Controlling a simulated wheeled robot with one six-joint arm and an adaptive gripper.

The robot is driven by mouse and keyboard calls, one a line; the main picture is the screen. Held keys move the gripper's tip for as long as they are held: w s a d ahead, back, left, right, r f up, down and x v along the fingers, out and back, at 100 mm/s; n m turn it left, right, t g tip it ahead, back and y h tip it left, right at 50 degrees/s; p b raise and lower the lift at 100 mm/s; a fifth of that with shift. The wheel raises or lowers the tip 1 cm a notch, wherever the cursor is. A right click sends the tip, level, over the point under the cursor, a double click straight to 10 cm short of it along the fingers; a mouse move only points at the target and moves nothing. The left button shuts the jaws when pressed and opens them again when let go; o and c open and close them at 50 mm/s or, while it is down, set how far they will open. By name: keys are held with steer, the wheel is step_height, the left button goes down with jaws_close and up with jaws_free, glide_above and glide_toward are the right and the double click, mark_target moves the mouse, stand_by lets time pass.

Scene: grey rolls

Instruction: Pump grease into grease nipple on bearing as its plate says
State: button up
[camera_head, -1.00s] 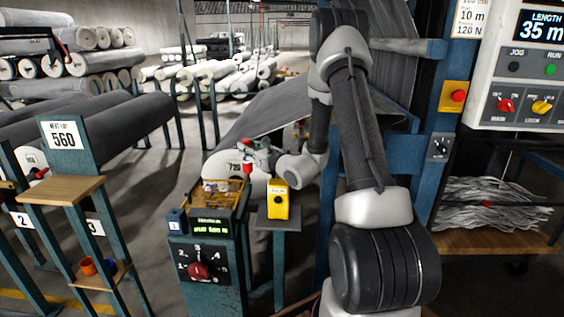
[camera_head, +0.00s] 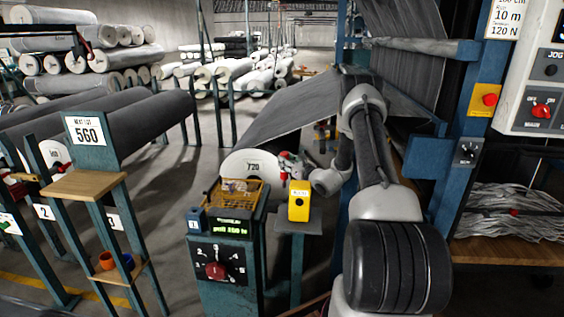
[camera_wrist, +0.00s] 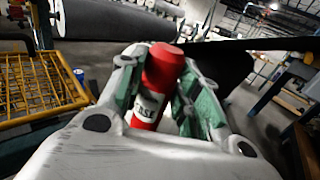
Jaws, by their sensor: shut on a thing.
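My gripper (camera_wrist: 158,84) is shut on a red grease canister (camera_wrist: 163,66) with a white label reading "...ASE"; the canister sits between the green-padded fingers. In the head view my gripper (camera_head: 301,166) is in front of the right side of the white roll end marked 720, and a bit of the red canister (camera_head: 284,158) shows. I cannot make out the bearing, its grease nipple or its plate in either view.
A console (camera_head: 228,258) with a red dial and lit display carries a yellow wire basket (camera_head: 252,201). A yellow button box (camera_head: 299,201) stands beside it. A wooden-topped stand (camera_head: 78,184) is at left. Bare floor (camera_head: 165,215) lies between them.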

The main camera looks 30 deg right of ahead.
mark_target(287, 173)
stand_by(0.4)
steer(key=shift+f, duration=2.9)
steer(key=shift+r, duration=0.4)
steer(key=shift+s+f, duration=0.1)
steer(key=shift+f, duration=0.4)
steer(key=shift+r, duration=0.2)
steer(key=shift+r, duration=0.4)
steer(key=shift+f, duration=0.45)
stand_by(0.9)
